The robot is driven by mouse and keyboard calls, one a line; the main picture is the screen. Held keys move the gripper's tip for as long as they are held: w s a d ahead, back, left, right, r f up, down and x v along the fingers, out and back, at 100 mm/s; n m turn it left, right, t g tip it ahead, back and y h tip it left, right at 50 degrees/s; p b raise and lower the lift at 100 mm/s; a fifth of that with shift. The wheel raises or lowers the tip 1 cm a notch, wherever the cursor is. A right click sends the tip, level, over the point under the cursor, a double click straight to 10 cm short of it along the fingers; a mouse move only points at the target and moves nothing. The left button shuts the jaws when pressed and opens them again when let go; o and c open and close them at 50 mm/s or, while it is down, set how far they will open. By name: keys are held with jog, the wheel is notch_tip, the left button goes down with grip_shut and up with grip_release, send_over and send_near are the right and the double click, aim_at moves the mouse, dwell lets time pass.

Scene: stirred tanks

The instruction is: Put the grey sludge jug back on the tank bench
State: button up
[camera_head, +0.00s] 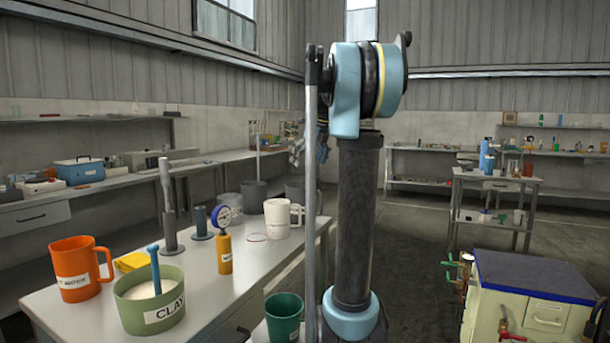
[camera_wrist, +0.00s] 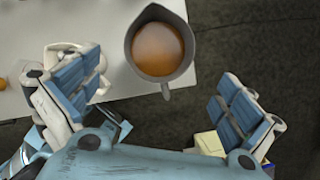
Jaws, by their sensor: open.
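In the wrist view, a grey jug (camera_wrist: 133,62) with orange-brown liquid in it shows from above, at the edge of the pale bench top (camera_wrist: 112,22). Its handle points down toward my gripper (camera_wrist: 160,94). My gripper is open, its blue-padded fingers wide apart to either side of the handle, with nothing between the pads. I cannot tell whether the jug's base rests fully on the bench. In the head view, a dark grey vessel (camera_head: 298,190) behind the white mug may be this jug; my arm partly hides that area.
The near bench holds an orange jug (camera_head: 76,270), a CLAY tub (camera_head: 146,307), a gauge (camera_head: 223,250) and a white mug (camera_head: 277,220). A green cup (camera_head: 284,318) stands at lower middle. A cream cabinet (camera_head: 530,300) is at right. Dark floor lies beyond the bench.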

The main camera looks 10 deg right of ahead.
jog(key=s+a+f+n+g+h, duration=0.1)
jog(key=s+a+f+n, duration=0.1)
jog(key=s+f+n, duration=0.65)
jog(key=s+a+f+n, duration=0.1)
jog(key=s+f+n, duration=0.4)
jog(key=s, duration=0.7)
jog(key=s+f+n+h, duration=0.1)
jog(key=s+f+n, duration=1.5)
jog(key=s+f, duration=0.4)
jog(key=shift+d+f+g+h, duration=0.15)
jog(key=shift+d+g+h, duration=0.05)
jog(key=shift+g+h, duration=0.1)
jog(key=shift+n, duration=0.25)
